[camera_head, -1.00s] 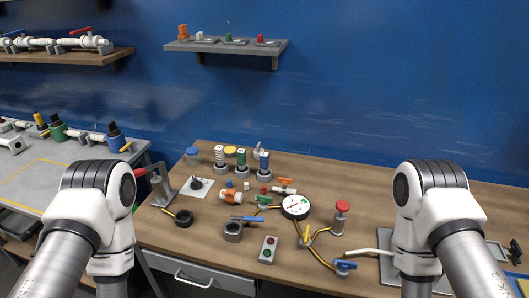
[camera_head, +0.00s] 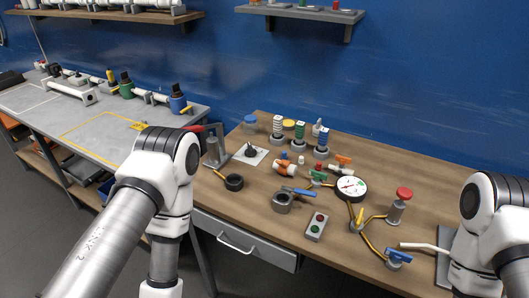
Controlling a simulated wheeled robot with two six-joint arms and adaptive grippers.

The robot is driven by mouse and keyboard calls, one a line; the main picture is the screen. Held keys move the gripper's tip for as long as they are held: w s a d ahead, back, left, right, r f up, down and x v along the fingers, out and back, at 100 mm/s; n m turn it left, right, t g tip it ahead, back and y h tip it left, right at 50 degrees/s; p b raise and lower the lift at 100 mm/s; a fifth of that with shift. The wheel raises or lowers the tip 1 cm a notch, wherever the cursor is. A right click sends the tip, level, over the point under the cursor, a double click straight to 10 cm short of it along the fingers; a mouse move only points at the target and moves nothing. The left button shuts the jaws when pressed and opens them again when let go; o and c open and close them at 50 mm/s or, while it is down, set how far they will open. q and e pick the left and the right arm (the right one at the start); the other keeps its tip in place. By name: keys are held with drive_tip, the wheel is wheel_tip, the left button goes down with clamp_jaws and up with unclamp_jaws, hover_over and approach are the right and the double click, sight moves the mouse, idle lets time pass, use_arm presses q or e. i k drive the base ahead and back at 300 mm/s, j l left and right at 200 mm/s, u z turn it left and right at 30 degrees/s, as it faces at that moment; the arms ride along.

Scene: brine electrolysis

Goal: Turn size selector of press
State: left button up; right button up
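A grey upright press-like device (camera_head: 215,152) with a red-tipped lever stands at the table's left edge, partly hidden behind my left arm. A black knob (camera_head: 250,151) on a white square plate sits just right of it. I cannot tell for certain which part is the size selector. My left arm covers the lower left of the view and my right arm enters at the right edge. Neither gripper's fingers show.
The wooden table (camera_head: 420,180) holds a dial gauge (camera_head: 351,188), a red-topped post (camera_head: 398,205), a two-button box (camera_head: 316,226), a black ring (camera_head: 234,182) and several coloured bottles. A grey side bench (camera_head: 75,125) with pipe parts stands left. The back right tabletop is clear.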

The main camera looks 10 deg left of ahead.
sight(250, 151)
drive_tip(key=i+j+z, duration=0.15)
drive_tip(key=j+z, duration=0.25)
drive_tip(key=j, duration=0.45)
drive_tip(key=j+z, duration=0.35)
drive_tip(key=j, duration=0.45)
